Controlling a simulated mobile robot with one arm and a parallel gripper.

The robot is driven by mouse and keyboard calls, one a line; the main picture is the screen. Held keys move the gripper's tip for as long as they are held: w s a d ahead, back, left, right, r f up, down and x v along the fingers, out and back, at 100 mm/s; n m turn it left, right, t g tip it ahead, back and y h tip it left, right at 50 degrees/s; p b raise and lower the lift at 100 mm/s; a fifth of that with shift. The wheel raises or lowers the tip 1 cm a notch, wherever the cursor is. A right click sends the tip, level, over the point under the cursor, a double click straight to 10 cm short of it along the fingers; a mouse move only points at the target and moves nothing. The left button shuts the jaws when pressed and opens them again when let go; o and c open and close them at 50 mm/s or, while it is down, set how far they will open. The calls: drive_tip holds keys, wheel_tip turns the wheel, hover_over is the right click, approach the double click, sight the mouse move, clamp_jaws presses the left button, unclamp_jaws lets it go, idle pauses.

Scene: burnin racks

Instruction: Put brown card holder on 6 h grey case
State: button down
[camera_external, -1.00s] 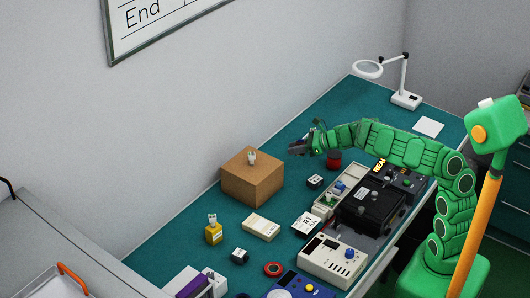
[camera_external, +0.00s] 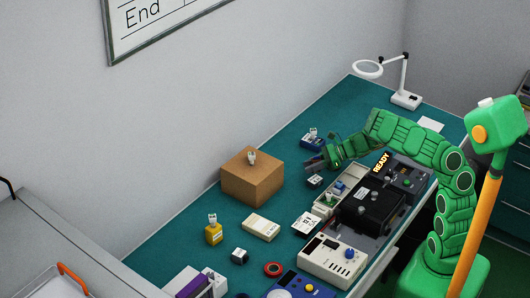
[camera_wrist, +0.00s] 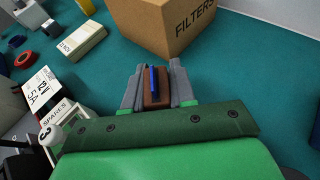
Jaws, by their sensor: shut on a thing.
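My gripper (camera_wrist: 157,92) is shut on the brown card holder (camera_wrist: 151,101) in the wrist view. A narrow blue piece stands up along the holder, between the grey fingers. The holder is too small to make out there. I cannot tell which thing is the 6 h grey case; no 6 h label is readable.
The FILTERS cardboard box (camera_external: 252,177) stands by the wall, left of my gripper. A spares tray (camera_external: 325,211), a black unit (camera_external: 370,211) and a cream instrument (camera_external: 332,262) line the right side. A blue device (camera_external: 311,141) lies behind.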

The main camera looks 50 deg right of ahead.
drive_tip(key=shift+f, duration=1.85)
drive_tip(key=shift+f, duration=0.1)
drive_tip(key=c, duration=0.9)
unclamp_jaws()
drive_tip(key=shift+c, duration=0.2)
drive_tip(key=shift+r, duration=0.2)
drive_tip(key=v, duration=1.2)
